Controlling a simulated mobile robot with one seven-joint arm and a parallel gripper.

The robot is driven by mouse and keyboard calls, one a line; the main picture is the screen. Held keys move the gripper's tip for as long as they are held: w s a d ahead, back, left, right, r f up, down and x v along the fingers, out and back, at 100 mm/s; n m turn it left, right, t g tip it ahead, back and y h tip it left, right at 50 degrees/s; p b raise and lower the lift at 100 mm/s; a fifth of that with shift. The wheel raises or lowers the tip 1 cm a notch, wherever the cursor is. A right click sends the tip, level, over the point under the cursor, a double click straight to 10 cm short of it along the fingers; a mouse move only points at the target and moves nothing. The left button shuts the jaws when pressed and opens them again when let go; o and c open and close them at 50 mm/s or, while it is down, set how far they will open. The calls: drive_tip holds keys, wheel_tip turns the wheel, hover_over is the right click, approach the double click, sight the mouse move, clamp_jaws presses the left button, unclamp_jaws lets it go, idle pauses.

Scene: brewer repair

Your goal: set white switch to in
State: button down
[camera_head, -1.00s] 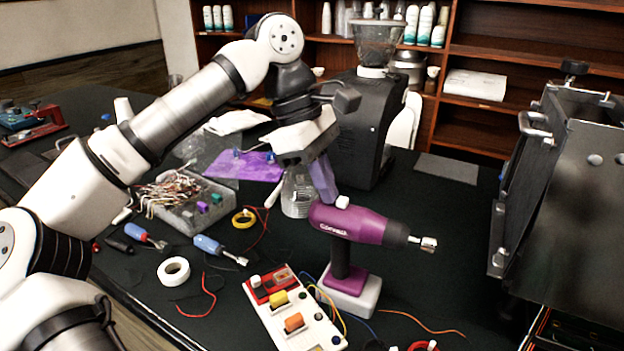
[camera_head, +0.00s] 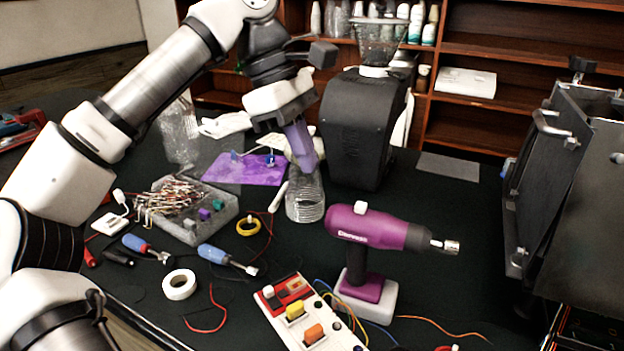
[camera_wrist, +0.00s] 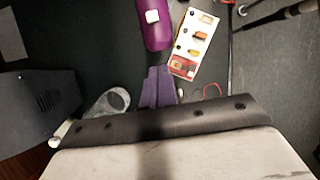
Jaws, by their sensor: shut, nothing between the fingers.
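A clear glass vessel (camera_head: 305,196) stands just below my fingers. A black grinder (camera_head: 357,130) rises behind. A grey parts tray (camera_head: 190,228), a white tape roll (camera_head: 179,284) and screwdrivers lie left. A dark metal machine (camera_head: 590,210) stands right. Table right of the drill is mostly clear.

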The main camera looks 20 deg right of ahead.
drive_tip(key=v, duration=0.5)
drive_tip(key=shift+d, duration=0.1)
